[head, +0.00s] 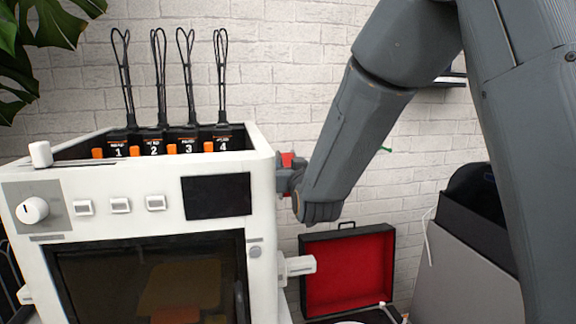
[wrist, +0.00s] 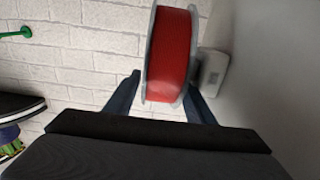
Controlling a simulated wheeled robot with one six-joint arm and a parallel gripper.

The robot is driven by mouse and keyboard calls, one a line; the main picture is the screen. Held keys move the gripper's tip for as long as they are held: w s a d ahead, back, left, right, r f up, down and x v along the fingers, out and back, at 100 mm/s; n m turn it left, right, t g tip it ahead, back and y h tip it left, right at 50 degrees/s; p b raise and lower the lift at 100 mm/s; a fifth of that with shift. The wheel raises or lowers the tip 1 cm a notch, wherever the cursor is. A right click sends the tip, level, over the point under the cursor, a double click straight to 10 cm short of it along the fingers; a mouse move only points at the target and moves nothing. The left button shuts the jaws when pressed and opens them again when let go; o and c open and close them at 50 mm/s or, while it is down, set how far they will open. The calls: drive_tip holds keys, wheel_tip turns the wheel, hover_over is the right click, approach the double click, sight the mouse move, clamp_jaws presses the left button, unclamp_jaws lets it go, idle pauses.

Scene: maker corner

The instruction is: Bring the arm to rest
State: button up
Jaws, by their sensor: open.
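My gripper (wrist: 163,84) is open, with one dark finger on each side of a red spool with grey rims (wrist: 170,55) in the wrist view. The spool stands just ahead of and between the fingertips; whether either finger touches it I cannot tell. In the head view, a small part of the red spool (head: 287,160) shows at the right side of the white printer (head: 262,185). My arm reaches down from the upper right to it, and its fingers are mostly hidden there.
Several numbered black units with wire loops (head: 188,140) sit on the printer's top. An open red-lined case (head: 345,270) lies below my arm. A grey cabinet (head: 460,265) stands at the right. A green peg (head: 386,149) sticks out from the white brick wall (head: 290,70).

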drive_tip(key=s+d+b, duration=0.1)
drive_tip(key=s+d, duration=0.1)
drive_tip(key=s, duration=0.5)
drive_tip(key=s+d+f+m+g+h+p, duration=0.1)
drive_tip(key=s+d+f+g, duration=0.45)
drive_tip(key=f, duration=0.25)
drive_tip(key=s+d+f+m+g+h+p, duration=0.1)
drive_tip(key=s+d+f+m+g+p, duration=0.1)
drive_tip(key=s+d+f+g, duration=0.4)
drive_tip(key=s+d+f+g+b, duration=0.1)
drive_tip(key=s+d+f+g, duration=0.1)
drive_tip(key=s+f, duration=0.3)
drive_tip(key=s+d+f+g+h+b, duration=0.1)
drive_tip(key=s+f+g, duration=0.3)
drive_tip(key=s, duration=0.8)
wheel_tip(320, 180, down, 2)
drive_tip(key=shift+s+d+f+n+b, duration=0.15)
drive_tip(key=shift+d+n+b, duration=0.25)
drive_tip(key=shift+d+b, duration=0.35)
idle(0.3)
